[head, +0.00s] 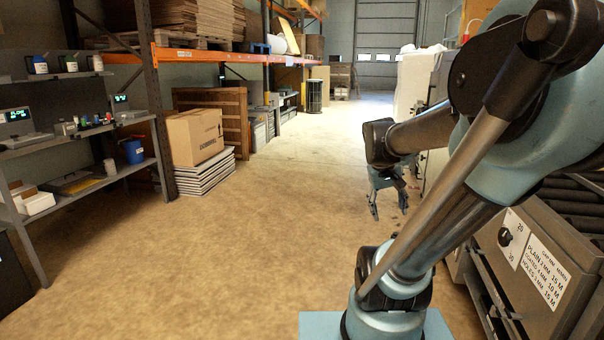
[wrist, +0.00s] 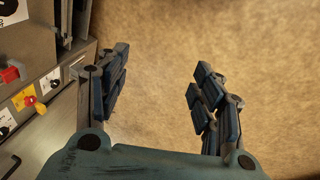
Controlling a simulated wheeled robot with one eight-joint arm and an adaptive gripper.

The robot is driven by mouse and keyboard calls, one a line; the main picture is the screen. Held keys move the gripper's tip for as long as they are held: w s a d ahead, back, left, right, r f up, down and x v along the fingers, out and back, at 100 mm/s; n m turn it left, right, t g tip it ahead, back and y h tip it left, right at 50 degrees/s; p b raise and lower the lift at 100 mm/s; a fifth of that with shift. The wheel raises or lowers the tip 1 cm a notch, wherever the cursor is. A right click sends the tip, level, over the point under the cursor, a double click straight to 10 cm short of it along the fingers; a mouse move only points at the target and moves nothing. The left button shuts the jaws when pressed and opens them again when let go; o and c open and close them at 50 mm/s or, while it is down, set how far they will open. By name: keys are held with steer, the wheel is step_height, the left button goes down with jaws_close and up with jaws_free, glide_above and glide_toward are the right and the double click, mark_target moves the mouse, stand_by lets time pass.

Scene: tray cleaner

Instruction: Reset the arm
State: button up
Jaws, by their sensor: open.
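My gripper (head: 388,207) hangs at the end of my arm in the right half of the head view, pointing down above the bare floor (head: 260,240). In the wrist view my gripper (wrist: 160,95) has its two padded fingers wide apart. Nothing is between them but floor. My arm reaches forward, bent, beside the machine (head: 535,270) on the right, and hides part of it.
At left are a shelf (head: 85,189), a cardboard box (head: 194,136) and stacked trays (head: 206,175). The middle floor is clear.

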steer(key=s+a+f+y, duration=0.2)
steer(key=s+a+f, duration=0.5)
steer(key=s, duration=0.2)
steer(key=shift+s+f+y, duration=0.35)
steer(key=shift+y, duration=0.05)
